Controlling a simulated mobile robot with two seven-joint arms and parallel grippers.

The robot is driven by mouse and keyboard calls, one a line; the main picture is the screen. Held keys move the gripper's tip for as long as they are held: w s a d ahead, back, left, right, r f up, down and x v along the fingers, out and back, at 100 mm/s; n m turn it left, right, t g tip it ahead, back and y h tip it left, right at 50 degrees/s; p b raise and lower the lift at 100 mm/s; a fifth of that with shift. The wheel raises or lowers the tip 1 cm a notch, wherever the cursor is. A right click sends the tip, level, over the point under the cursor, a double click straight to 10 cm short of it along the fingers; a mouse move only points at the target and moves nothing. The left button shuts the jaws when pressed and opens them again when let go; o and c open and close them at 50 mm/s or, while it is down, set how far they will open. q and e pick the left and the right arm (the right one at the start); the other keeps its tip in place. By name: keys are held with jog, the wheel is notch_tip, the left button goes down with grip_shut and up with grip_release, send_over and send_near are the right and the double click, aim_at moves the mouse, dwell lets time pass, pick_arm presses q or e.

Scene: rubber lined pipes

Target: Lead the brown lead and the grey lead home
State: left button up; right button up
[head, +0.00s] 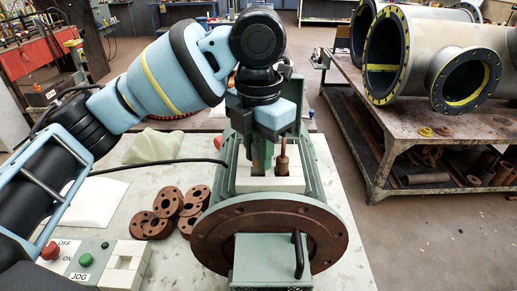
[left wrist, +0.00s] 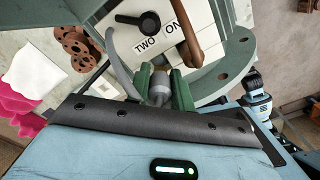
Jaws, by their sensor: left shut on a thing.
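My left gripper (head: 262,160) points down over the white block (head: 270,184) on the green machine. Its green fingers (left wrist: 160,85) are shut on a grey, tan-ended plug, which seems to be the grey lead (left wrist: 158,92). A grey curved strand beside it may be its cable; I cannot tell. The brown lead (head: 283,163) stands upright at the right of the fingers. In the left wrist view the brown lead (left wrist: 188,35) bends down beside the white block, marked TWO and ON-something (left wrist: 160,45). The plug's lower end is not clear. My right gripper does not show.
A rusty flange (head: 220,232) forms the machine's near end. Loose brown rings (head: 165,209) and a button box (head: 85,262) lie on the left of the bench. A black cable (head: 135,167) crosses behind them. Large pipes (head: 425,50) stand on a table at right.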

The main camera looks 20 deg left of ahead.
pick_arm(q)
jog(key=shift+f, duration=0.9)
dwell(0.5)
jog(key=o, duration=1)
jog(key=shift+f, duration=0.1)
jog(key=shift+o, duration=0.2)
notch_tip(320, 180, up, 8)
jog(key=shift+r, duration=0.1)
jog(key=shift+s, duration=0.15)
